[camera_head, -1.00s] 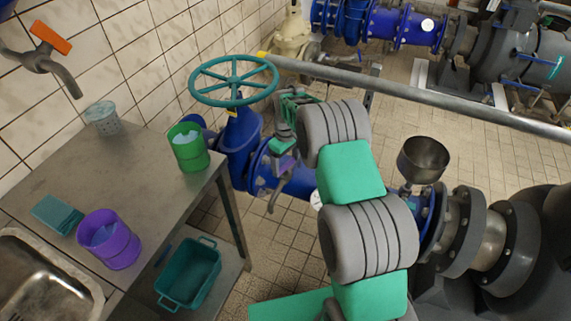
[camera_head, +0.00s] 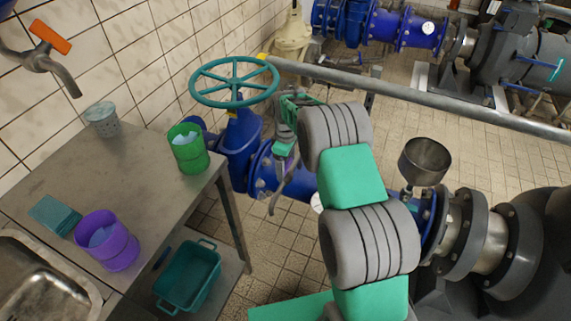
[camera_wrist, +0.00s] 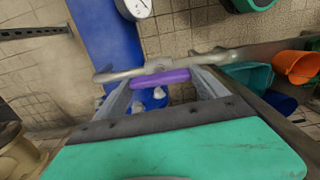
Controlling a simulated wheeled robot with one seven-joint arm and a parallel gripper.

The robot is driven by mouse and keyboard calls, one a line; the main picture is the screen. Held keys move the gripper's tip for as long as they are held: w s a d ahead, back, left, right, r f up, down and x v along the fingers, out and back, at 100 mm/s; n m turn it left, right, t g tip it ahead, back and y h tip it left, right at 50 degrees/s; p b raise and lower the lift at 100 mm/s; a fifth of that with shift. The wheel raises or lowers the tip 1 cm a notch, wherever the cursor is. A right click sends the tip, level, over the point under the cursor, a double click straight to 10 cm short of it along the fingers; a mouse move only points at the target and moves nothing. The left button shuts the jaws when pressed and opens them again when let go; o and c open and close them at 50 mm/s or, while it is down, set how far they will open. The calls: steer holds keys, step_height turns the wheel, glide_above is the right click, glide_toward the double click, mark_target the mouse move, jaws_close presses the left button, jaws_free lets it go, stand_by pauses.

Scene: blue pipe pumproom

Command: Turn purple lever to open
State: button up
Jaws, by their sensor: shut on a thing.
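The purple lever (camera_wrist: 160,79) lies across the wrist view, in front of a blue pipe (camera_wrist: 100,40). A curved metal bar (camera_wrist: 130,72) runs just behind it. My gripper (camera_wrist: 161,88) is shut on the lever, with one finger at each end of its visible purple part. In the head view, my gripper (camera_head: 283,152) is small and partly covered by my arm, beside the blue pipe (camera_head: 262,172) below the teal handwheel (camera_head: 234,82). I cannot make out the purple lever in the head view.
A metal table (camera_head: 120,165) at left holds a green cup (camera_head: 188,150), a purple cup (camera_head: 108,240) and a grey cup (camera_head: 102,119). A teal basket (camera_head: 188,275) is on its lower shelf. A metal funnel (camera_head: 424,160) stands right of my arm. A long grey rail (camera_head: 430,98) crosses behind.

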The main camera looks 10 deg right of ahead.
mark_target(286, 165)
steer(key=o, duration=1.3)
steer(key=shift+r, duration=0.1)
step_height(286, 165, up, 8)
steer(key=shift+f, duration=0.15)
